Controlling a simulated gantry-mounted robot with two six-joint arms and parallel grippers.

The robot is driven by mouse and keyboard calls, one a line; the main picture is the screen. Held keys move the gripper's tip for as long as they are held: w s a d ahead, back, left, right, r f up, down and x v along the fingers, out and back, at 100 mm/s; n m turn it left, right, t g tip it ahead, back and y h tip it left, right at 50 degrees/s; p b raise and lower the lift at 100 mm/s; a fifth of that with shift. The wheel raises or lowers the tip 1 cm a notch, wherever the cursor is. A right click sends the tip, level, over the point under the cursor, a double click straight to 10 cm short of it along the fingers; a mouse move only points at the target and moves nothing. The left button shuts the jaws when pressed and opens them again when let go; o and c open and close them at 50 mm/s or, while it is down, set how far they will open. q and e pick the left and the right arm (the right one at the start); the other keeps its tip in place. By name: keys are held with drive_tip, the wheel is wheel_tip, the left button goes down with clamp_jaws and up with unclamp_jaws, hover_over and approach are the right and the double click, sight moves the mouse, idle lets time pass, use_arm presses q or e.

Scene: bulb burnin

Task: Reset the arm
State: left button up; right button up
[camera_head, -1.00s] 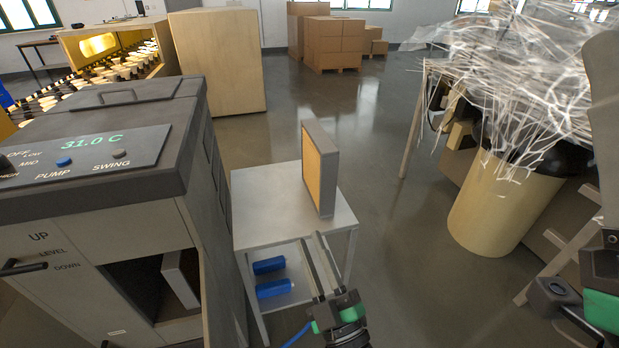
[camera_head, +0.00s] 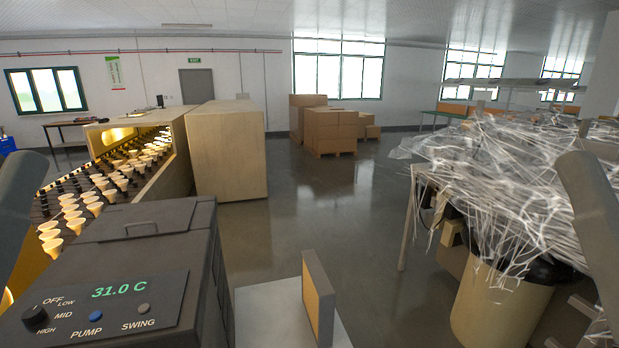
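My two arms show only as grey links at the left and right edges of the head view. Neither gripper is in view, so I cannot see whether they hold anything. A grey machine (camera_head: 150,262) stands at the lower left, with a panel (camera_head: 105,312) reading 31.0 C, a knob and two buttons. A framed panel with a tan face (camera_head: 318,296) stands upright on a small light table (camera_head: 268,312) at the bottom centre. The lower part of the table is cut off.
A lit rack of bulbs (camera_head: 110,180) stands behind the machine, beside a large tan cabinet (camera_head: 228,150). Cardboard boxes (camera_head: 330,130) sit farther back. At right, tangled clear strands (camera_head: 500,180) cover a bench, above a tan bin (camera_head: 497,305). The middle floor is clear.

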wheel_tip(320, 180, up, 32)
drive_tip(key=p, duration=2.9)
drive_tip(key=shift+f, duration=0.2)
